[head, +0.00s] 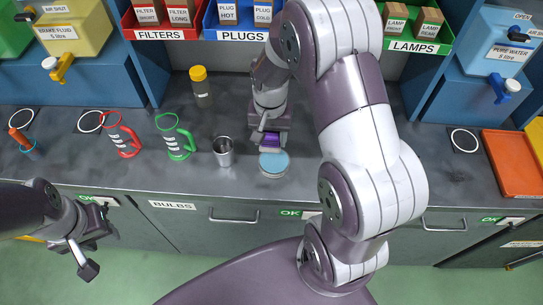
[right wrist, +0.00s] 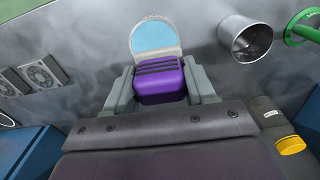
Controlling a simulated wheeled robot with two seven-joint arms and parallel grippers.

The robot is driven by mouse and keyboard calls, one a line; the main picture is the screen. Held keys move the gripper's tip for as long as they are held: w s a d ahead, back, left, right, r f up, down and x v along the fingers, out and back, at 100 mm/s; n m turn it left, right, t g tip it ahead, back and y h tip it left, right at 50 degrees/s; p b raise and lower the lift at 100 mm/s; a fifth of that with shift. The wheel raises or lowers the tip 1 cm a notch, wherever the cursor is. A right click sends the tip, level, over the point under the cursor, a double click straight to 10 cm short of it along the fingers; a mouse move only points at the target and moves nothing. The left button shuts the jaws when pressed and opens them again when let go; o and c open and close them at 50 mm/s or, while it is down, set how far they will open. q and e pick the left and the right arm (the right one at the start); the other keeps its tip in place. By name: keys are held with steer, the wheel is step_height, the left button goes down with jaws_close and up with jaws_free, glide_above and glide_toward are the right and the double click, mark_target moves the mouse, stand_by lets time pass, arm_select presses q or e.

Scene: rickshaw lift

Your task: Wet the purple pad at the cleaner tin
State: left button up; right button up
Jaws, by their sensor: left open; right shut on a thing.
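The purple pad (head: 270,141) is held between the fingers of my right gripper (head: 268,137). The pad also shows in the right wrist view (right wrist: 160,82), with dark stripes along one edge. The cleaner tin (head: 273,163) is a low round tin with a light blue top, standing on the counter near its front edge. It shows just beyond the pad in the right wrist view (right wrist: 153,37). The pad is close to the tin's far side in the head view; I cannot tell whether they touch. My left gripper (head: 96,250) is open and empty, in front of the counter.
A metal cup (head: 223,151) stands just left of the tin. A green holder (head: 176,138) and a red holder (head: 122,136) are further left. A yellow-capped bottle (head: 200,86) stands behind. An orange tray (head: 517,163) is at the right. The counter right of my right arm is mostly clear.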

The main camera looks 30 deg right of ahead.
steer(key=shift+d+f, duration=0.15)
steer(key=shift+s+d+f+n+b, duration=0.25)
steer(key=shift+d+f+n+b, duration=0.05)
steer(key=shift+d+f+b, duration=0.5)
steer(key=f+b, duration=0.2)
steer(key=a+f+b, duration=0.1)
steer(key=f, duration=0.1)
steer(key=shift+w+b, duration=0.1)
steer(key=shift+b, duration=0.25)
steer(key=shift+f, duration=0.2)
steer(key=shift+d, duration=0.25)
arm_select(q)
steer(key=f, duration=0.2)
steer(key=d+f, duration=0.1)
steer(key=f, duration=0.2)
steer(key=shift+s+d+f, duration=0.1)
steer(key=shift+s+d, duration=0.1)
arm_select(e)
steer(key=shift+r, duration=0.1)
arm_select(q)
steer(key=shift+a, duration=0.1)
arm_select(e)
steer(key=shift+a, duration=0.2)
steer(key=shift+d, duration=0.1)
arm_select(q)
steer(key=shift+f+b, duration=0.3)
steer(key=shift+b, duration=0.05)
arm_select(e)
steer(key=shift+f, duration=0.5)
